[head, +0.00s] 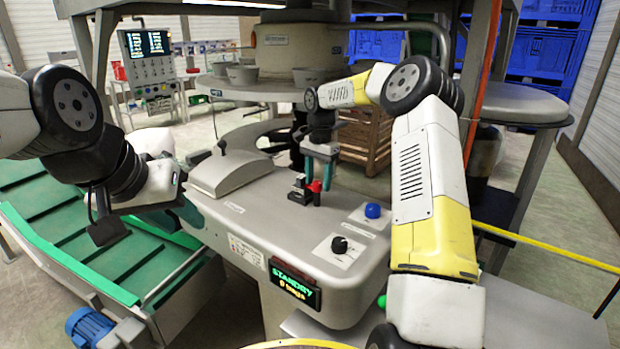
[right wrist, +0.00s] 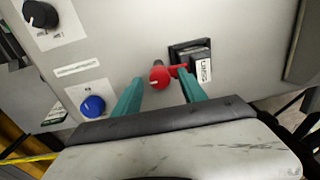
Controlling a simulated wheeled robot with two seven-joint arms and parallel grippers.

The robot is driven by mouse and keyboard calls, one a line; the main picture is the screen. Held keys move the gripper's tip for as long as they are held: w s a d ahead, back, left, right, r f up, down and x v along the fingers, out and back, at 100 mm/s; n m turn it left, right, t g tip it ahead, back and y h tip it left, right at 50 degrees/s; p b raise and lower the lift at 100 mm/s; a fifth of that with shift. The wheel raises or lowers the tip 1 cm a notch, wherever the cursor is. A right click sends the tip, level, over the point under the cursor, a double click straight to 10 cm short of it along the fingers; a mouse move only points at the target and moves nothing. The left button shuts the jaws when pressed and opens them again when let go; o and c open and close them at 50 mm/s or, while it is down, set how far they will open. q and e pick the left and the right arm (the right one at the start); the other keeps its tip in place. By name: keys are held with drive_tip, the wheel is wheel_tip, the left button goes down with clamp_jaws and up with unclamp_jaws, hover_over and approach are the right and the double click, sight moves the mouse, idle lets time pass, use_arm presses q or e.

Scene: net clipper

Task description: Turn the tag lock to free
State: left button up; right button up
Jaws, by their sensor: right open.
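A round red knob (head: 316,186) with a pale mark stands on the grey machine top; it also shows in the right wrist view (right wrist: 159,77). A red tab (right wrist: 178,70) lies between it and a black block (right wrist: 186,50) with a white labelled piece (right wrist: 200,66). The label is too small to read surely. My right gripper (head: 318,172) points down over the knob, its teal fingers (right wrist: 160,88) open, one on each side of the knob; I cannot tell whether they touch it. My left gripper (head: 183,213) hangs at the left over the green conveyor, its fingers mostly hidden.
A blue knob (head: 373,210) and a black knob (head: 339,245) sit on the same panel nearer the front. A display reading STANDBY (head: 294,284) is on the front face. A grey hinged-looking cover with a lever (head: 230,172) is at the left.

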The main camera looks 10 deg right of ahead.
clamp_jaws()
drive_tip(key=n, duration=0.4)
drive_tip(key=shift+a+r+n, duration=0.1)
drive_tip(key=shift+n, duration=0.2)
drive_tip(key=n, duration=0.4)
drive_tip(key=shift+w+n, duration=0.1)
drive_tip(key=shift+n, duration=0.2)
drive_tip(key=n, duration=0.4)
drive_tip(key=shift+n, duration=2.4)
drive_tip(key=shift+g, duration=0.3)
